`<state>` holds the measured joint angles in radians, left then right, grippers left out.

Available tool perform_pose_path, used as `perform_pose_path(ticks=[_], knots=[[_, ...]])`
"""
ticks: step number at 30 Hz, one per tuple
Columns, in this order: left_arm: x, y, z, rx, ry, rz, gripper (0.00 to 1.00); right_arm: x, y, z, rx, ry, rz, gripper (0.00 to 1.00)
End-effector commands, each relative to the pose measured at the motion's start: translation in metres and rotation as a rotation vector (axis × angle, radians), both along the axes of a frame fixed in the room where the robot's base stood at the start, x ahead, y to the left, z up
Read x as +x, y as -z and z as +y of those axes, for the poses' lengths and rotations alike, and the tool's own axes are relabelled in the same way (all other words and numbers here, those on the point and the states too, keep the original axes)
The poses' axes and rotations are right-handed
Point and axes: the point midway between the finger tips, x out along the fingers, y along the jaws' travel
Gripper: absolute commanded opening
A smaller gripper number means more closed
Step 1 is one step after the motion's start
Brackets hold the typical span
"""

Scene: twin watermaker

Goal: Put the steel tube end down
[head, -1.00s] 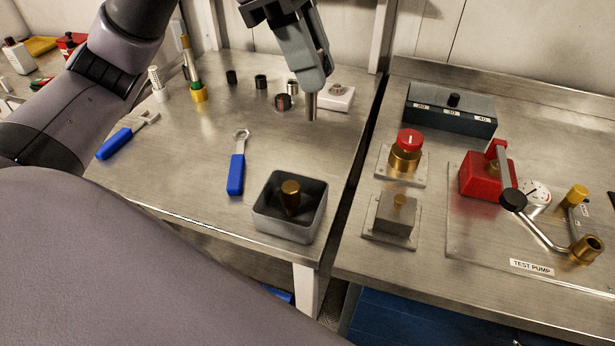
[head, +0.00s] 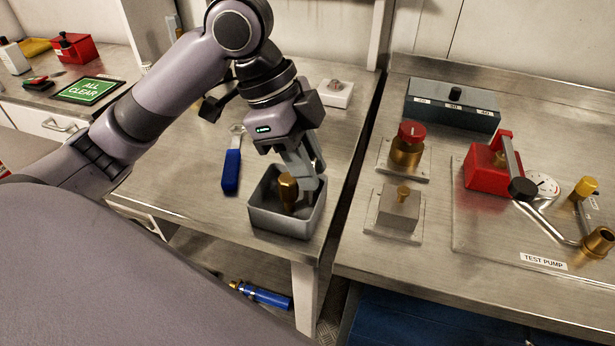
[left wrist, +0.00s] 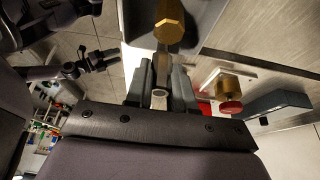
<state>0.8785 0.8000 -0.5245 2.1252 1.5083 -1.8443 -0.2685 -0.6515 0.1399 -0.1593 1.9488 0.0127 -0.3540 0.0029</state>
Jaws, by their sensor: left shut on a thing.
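My left gripper (head: 312,190) points down into the grey open box at the table's front right corner. It is shut on the steel tube end (left wrist: 159,99), which shows as a small pale ring between the fingers in the left wrist view. In the head view the fingers largely hide the tube. I cannot tell whether the tube touches the box floor. A dark jointed shape in the left wrist view may be my right gripper (left wrist: 112,58).
A blue-handled wrench (head: 231,172) lies left of the box. A white block (head: 336,93) sits behind. Across a gap, the right bench holds a red-capped brass valve (head: 407,147), a grey block (head: 398,210) and the test pump (head: 487,172).

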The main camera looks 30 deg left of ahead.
Motion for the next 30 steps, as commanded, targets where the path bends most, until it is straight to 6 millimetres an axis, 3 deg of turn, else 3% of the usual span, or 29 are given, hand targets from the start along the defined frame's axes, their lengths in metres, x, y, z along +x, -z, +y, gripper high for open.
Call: perform_pose_path(ticks=[4,15,16,18,30], knots=[[-0.001,0.024,0.0,0.0,0.0,0.003,0.0,0.001,0.006,0.0,0.0,0.0,-0.002,0.52],[0.0,0.028,0.0,0.0,0.0,0.002,0.0,0.001,0.005,0.0,0.001,0.0,-0.003,0.52],[0.0,0.029,0.0,0.0,0.0,0.002,0.26,0.001,0.005,0.0,0.001,0.0,-0.003,0.52],[0.0,0.028,0.0,0.001,-0.001,0.002,0.48,0.001,0.005,0.0,0.001,0.0,-0.003,0.52],[0.0,0.021,0.001,0.0,0.0,-0.001,0.48,0.001,0.004,0.0,0.001,0.0,-0.003,0.52]])
